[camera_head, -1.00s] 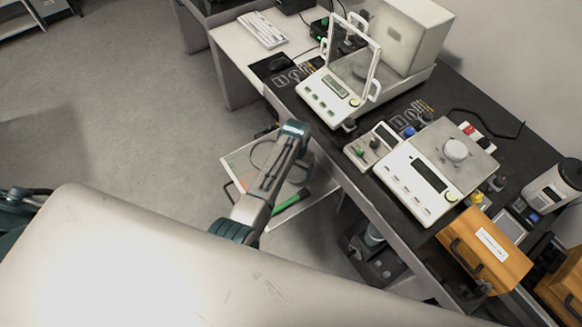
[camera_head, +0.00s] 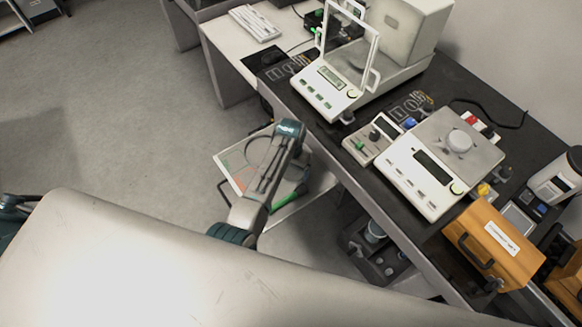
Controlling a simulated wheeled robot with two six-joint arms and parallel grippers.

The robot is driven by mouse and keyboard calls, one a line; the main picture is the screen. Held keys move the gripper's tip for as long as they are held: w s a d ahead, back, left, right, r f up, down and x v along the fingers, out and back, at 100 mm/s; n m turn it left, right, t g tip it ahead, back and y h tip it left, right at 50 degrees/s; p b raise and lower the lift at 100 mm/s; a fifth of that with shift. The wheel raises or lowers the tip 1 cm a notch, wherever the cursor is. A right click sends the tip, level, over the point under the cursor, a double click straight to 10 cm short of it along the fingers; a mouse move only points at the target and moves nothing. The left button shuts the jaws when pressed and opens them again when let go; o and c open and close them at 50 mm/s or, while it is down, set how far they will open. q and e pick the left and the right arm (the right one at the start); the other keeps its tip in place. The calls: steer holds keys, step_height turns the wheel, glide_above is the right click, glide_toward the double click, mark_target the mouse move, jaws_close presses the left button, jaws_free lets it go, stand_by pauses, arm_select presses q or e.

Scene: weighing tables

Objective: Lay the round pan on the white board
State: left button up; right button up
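A small round metal disc (camera_head: 460,140) sits on top of the right balance (camera_head: 425,182). My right gripper is out of view.
A balance with a clear draft shield (camera_head: 330,85) stands on the bench (camera_head: 505,130). An orange box (camera_head: 495,245) with a dark handle is at the right. A green stick-like object (camera_head: 283,203) lies at the board. Open floor (camera_head: 110,110) spreads to the left.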

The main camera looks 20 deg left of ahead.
mark_target(291, 171)
arm_select(q)
steer(key=shift+r, duration=0.3)
step_height(291, 171, up, 12)
steer(key=b, duration=0.1)
steer(key=shift+f, duration=0.15)
stand_by(0.8)
